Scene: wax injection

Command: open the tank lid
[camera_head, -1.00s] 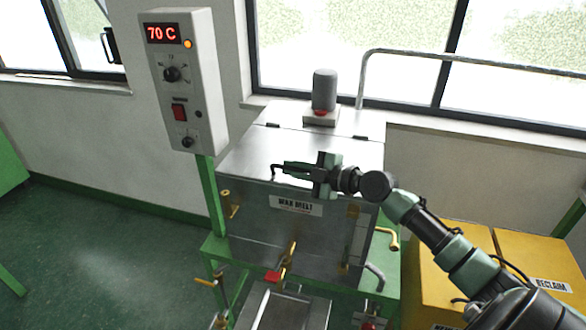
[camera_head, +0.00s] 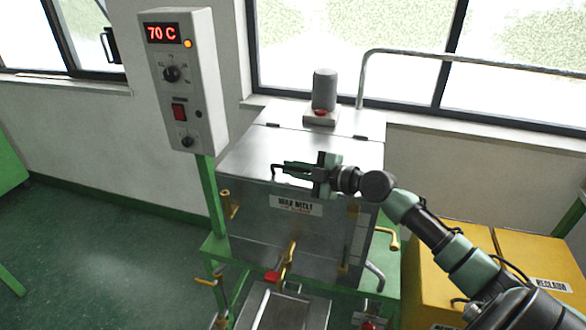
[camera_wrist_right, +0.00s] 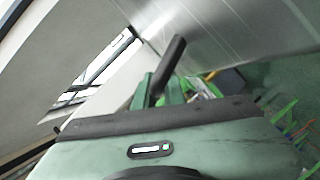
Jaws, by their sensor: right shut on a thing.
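The wax melt tank (camera_head: 270,235) is a grey metal box on a green stand. Its flat metal lid (camera_head: 255,150) lies shut on top, with hinges along the back. A dark lid handle (camera_head: 276,171) sits at the lid's front edge; it shows as a dark bar in the right wrist view (camera_wrist_right: 170,65). My right gripper (camera_head: 285,168) reaches in from the right and is shut on the handle; its fingers also show in the right wrist view (camera_wrist_right: 160,88). My left gripper is in neither view.
A control box (camera_head: 183,80) reading 70 C stands on a green post at the left. A grey motor (camera_head: 324,90) stands behind the lid. A yellow bin (camera_head: 540,255) marked RECLAIM is at the right. Brass valves (camera_head: 290,255) and a metal tray (camera_head: 285,305) are at the tank's front.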

